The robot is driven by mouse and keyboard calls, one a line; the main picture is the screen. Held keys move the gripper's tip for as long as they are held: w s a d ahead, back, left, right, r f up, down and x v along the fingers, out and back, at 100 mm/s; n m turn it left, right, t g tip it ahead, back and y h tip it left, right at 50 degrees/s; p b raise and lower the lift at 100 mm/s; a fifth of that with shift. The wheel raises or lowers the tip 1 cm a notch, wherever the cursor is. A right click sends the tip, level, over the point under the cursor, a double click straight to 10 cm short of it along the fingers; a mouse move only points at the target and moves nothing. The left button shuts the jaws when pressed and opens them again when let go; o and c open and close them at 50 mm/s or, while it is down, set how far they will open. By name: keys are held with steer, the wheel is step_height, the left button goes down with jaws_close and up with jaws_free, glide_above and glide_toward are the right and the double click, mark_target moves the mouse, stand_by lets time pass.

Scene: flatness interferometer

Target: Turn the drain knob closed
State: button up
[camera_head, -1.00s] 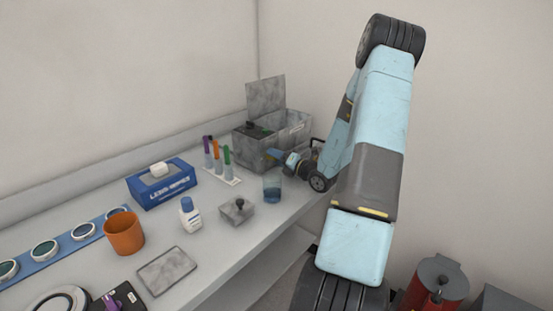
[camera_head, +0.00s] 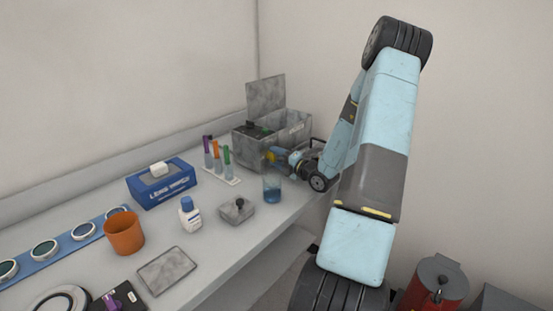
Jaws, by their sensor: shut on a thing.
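My gripper (camera_head: 272,157) is at the front wall of the grey speckled tank (camera_head: 248,148), towards its right end, at the far end of the bench. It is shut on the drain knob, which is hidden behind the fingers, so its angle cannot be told. A yellow face and a blue part of the gripper show against the tank. My arm reaches in from the right.
A beaker of blue liquid (camera_head: 272,188) stands just in front of and below my gripper. A rack of coloured tubes (camera_head: 222,174) is to the left. A grey weight-like block (camera_head: 236,210), a white bottle (camera_head: 190,215) and a blue wipes box (camera_head: 161,184) stand nearer.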

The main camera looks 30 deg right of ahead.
steer(key=shift+d+f, duration=0.1)
steer(key=shift+d, duration=0.2)
steer(key=o, duration=0.7)
steer(key=shift+c, duration=0.2)
steer(key=o, duration=0.4)
steer(key=shift+a, duration=0.15)
steer(key=v, duration=1.3)
steer(key=shift+s, duration=0.35)
